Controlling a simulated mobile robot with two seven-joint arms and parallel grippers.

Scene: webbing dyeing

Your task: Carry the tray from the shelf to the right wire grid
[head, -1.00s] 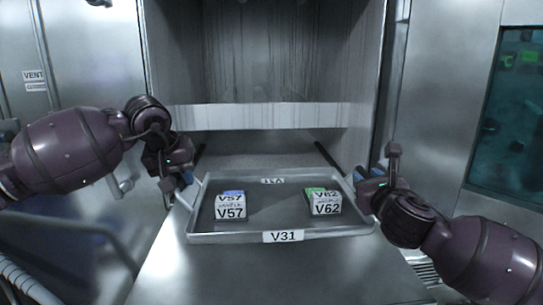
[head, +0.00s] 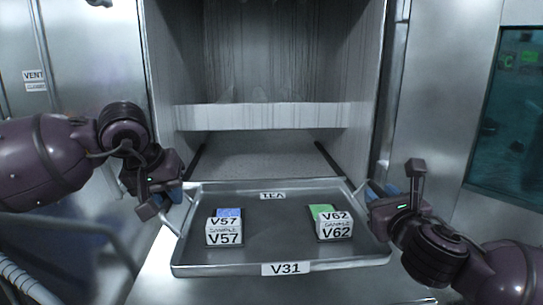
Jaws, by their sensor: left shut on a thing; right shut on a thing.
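The metal tray (head: 280,256) labelled V31 is held level between my two grippers, in front of the open metal chamber. My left gripper (head: 172,200) is shut on the tray's left handle. My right gripper (head: 374,196) is shut on the tray's right handle. Both fingertips are partly hidden by the gripper bodies. I cannot make out a wire grid in view.
The chamber's inner shelf (head: 262,160) is bare behind the tray, with a pale crossbar (head: 262,117) above it. A metal wall panel marked VENT (head: 34,76) is at left. A dark teal window (head: 508,110) is at right.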

